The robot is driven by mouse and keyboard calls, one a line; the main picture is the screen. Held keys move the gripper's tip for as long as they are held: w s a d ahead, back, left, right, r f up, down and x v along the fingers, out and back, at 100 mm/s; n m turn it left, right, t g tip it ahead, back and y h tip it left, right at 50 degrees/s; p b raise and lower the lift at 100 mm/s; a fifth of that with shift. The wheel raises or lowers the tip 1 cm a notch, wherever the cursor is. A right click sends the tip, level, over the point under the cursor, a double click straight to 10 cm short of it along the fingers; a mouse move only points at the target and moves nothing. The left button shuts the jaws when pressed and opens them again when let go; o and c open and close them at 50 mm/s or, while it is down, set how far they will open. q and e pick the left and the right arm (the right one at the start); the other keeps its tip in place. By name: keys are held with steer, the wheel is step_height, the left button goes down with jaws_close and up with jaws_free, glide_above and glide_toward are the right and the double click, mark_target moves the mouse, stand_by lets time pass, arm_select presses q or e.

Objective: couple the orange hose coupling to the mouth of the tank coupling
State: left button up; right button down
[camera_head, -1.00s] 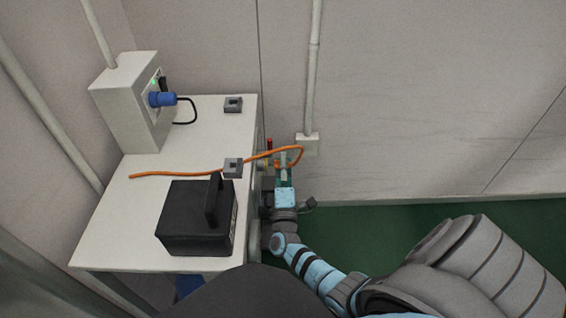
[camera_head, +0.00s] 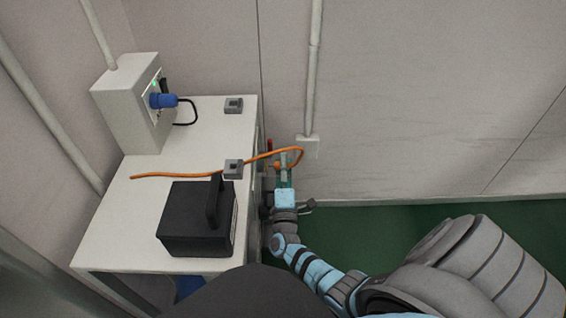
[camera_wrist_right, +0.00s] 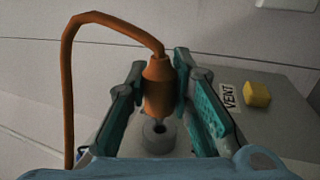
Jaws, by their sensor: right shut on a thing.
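The orange hose coupling (camera_wrist_right: 158,88) is between the two teal-padded fingers of my right gripper (camera_wrist_right: 156,95) in the right wrist view. The gripper is shut on it. Its narrow tip points at the dark hole of a grey round fitting, the tank coupling (camera_wrist_right: 158,135). The tip appears at or just over the mouth; I cannot tell whether it touches or is inside. In the head view my right gripper (camera_head: 284,172) is just off the right side of the bench, mostly hiding the coupling. My left gripper is not in view.
The orange hose (camera_head: 190,173) runs over the white bench (camera_head: 150,200) through a grey clip (camera_head: 233,169) and loops to my gripper. A black box (camera_head: 190,225) stands on the bench. A yellow knob (camera_wrist_right: 257,94) sits by the "VENT" label (camera_wrist_right: 229,97). The wall (camera_head: 420,90) is close behind.

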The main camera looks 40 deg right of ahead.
steer(key=shift+w+a, duration=0.85)
steer(key=shift+a, duration=0.25)
stand_by(0.8)
steer(key=c, duration=1.3)
jaws_free()
